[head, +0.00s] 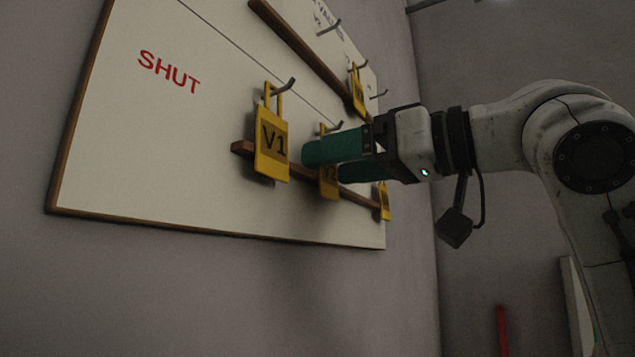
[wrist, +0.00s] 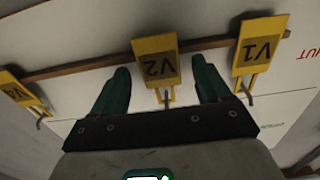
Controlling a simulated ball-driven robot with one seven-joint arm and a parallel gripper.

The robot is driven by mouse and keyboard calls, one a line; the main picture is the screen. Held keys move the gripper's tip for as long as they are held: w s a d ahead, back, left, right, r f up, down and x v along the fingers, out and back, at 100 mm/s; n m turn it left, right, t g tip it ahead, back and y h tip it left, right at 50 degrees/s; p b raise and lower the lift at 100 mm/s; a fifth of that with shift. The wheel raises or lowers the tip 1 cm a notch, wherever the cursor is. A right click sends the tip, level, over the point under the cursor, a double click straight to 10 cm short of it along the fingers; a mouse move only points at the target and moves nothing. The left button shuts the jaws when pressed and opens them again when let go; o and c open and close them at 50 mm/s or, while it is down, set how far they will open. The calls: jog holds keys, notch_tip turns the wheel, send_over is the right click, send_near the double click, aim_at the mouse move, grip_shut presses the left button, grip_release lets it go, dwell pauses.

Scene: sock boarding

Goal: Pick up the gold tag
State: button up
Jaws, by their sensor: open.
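Several gold-yellow tags hang from hooks on a white board. The V1 tag (head: 272,146) is nearest in the head view and upper right in the wrist view (wrist: 257,45). The V2 tag (head: 328,188) is partly hidden behind my gripper in the head view; in the wrist view its face (wrist: 156,61) shows upside down. A third lower tag (head: 384,201) also shows at left in the wrist view (wrist: 14,88). My gripper (head: 322,162) is open and points at the board, its green fingers (wrist: 160,75) on either side of V2 in the wrist view. Contact cannot be told.
The white board (head: 130,130) has a wooden edge and red SHUT lettering. A wooden rail (head: 242,148) runs behind the lower tags. Another tag (head: 358,90) hangs higher up near an upper rail (head: 305,50). Metal hooks (head: 283,87) stick out. Space below the board looks clear.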

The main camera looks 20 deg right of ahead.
jog(key=c, duration=1.1)
jog(key=s+d+r, duration=0.2)
jog(key=s, duration=0.2)
jog(key=s+d+r, duration=0.5)
jog(key=s+r, duration=0.1)
jog(key=s, duration=0.1)
jog(key=shift+s+d+b, duration=0.3)
jog(key=shift+s+d, duration=0.05)
jog(key=shift+d, duration=0.05)
